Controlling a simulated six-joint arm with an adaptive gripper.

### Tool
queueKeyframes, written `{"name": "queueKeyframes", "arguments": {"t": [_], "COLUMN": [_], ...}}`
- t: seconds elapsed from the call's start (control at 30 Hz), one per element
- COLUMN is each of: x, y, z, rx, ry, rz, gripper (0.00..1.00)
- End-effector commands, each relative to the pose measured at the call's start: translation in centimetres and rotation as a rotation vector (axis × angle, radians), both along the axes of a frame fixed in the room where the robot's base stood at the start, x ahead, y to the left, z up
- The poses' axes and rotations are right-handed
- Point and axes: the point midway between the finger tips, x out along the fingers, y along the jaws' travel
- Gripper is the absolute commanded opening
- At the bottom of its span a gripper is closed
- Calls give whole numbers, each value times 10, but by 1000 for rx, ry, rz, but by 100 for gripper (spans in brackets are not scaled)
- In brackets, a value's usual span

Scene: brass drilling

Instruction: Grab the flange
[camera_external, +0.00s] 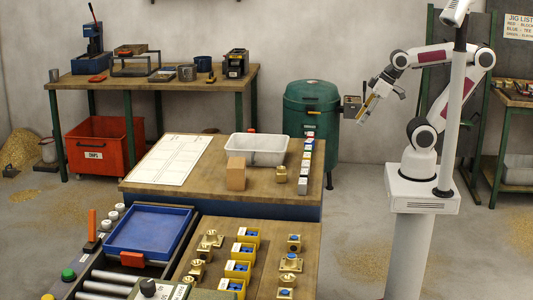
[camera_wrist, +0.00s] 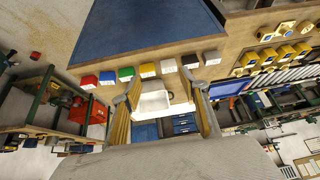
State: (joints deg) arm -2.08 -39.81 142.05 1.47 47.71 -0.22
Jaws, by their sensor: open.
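Several brass fittings stand on the front wooden bench. One column of them is on the left, with a square-based brass fitting (camera_external: 211,239) at its back. Brass fittings also show at the upper right of the wrist view (camera_wrist: 286,26). They are too small to tell surely which is the flange. My gripper (camera_external: 366,112) is raised in the air, right of the green drum and far from the fittings. In the wrist view its two yellowish fingers (camera_wrist: 165,92) are spread apart with nothing held.
A white tray (camera_external: 240,143), a tan block (camera_external: 236,173) and a row of small coloured-top blocks (camera_external: 307,158) stand on the middle bench. Yellow bins (camera_external: 236,269) stand between the fitting columns. A blue tray (camera_external: 150,230) is at left. The green drum (camera_external: 311,108) is near my gripper.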

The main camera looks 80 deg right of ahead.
Motion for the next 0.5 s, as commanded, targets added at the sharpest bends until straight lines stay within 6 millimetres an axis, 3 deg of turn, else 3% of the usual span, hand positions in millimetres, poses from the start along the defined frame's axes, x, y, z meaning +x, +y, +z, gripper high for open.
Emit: {"name": "queueKeyframes", "arguments": {"t": [0.5], "x": [109], "y": [86], "z": [13], "rx": [118], "ry": [-137], "rz": [135], "gripper": [44]}}
